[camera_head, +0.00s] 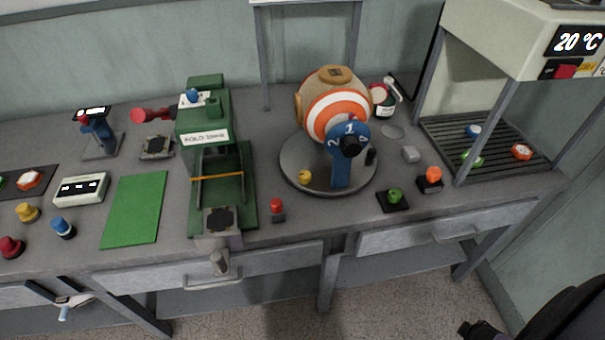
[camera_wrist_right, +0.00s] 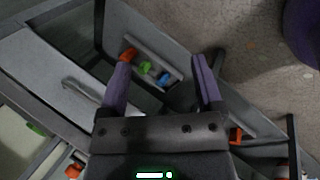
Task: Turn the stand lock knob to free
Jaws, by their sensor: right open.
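A round grey stand (camera_head: 300,180) sits mid-bench and carries a large orange, white and tan ball (camera_head: 335,105). A blue upright (camera_head: 342,165) with numbers 1 and 2 stands at its front, with a black knob (camera_head: 350,145) on it. My right gripper (camera_wrist_right: 165,65) is open and empty in the wrist view, away from the stand. My left gripper is not in view.
A green press (camera_head: 205,150) stands left of the stand. A red button (camera_head: 277,210), a green knob (camera_head: 395,196) and an orange knob (camera_head: 433,178) line the bench front. A rack under a temperature display (camera_head: 578,40) is at right. A drawer (camera_head: 445,228) is below.

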